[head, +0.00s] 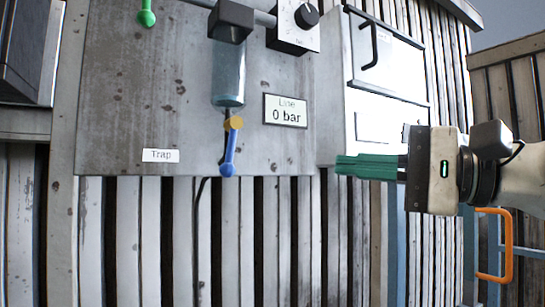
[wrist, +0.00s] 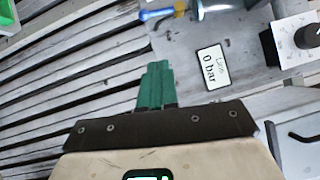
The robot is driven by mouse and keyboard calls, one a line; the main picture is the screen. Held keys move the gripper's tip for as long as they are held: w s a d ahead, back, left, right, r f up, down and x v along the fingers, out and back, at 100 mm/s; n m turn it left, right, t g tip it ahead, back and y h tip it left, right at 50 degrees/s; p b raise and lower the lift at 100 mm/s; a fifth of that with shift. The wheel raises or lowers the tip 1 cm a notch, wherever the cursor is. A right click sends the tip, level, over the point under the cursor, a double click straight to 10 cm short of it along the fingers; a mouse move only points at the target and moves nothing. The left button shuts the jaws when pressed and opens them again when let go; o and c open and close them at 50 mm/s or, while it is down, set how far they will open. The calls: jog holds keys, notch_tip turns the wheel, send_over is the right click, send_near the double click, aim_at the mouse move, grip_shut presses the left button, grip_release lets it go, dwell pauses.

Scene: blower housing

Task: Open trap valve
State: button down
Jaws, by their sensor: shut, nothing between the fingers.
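The trap valve has a blue lever (head: 229,155) and a brass body (head: 234,123) under a clear bluish bowl (head: 228,85) on the grey panel. The lever hangs down from the brass body, nearly upright with a slight tilt. In the wrist view the blue lever (wrist: 155,14) shows at the top edge, partly cut off. A "Trap" label (head: 160,155) sits to its left. My gripper (head: 345,166) has green fingers shut together and empty. It is to the right of the lever at about its height in the picture, clearly apart from it. The fingers also show in the wrist view (wrist: 155,75).
The "Line 0 bar" display (head: 285,111) is right of the valve. A dial box (head: 294,25) and a green knob (head: 146,14) are above. A white cabinet with a black handle (head: 373,45) stands near my gripper. An orange handle (head: 507,245) is at lower right.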

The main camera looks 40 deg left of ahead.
jog(key=p, duration=0.3)
send_near(229, 147)
jog(key=w+a, duration=0.4)
jog(key=a, duration=0.1)
jog(key=shift+s+a+f+p, duration=0.1)
jog(key=shift+s+a+p, duration=0.2)
jog(key=shift+s, duration=0.6)
jog(key=shift+s+a+f+p, duration=0.15)
jog(key=shift+s+a, duration=0.3)
jog(key=shift+s, duration=0.45)
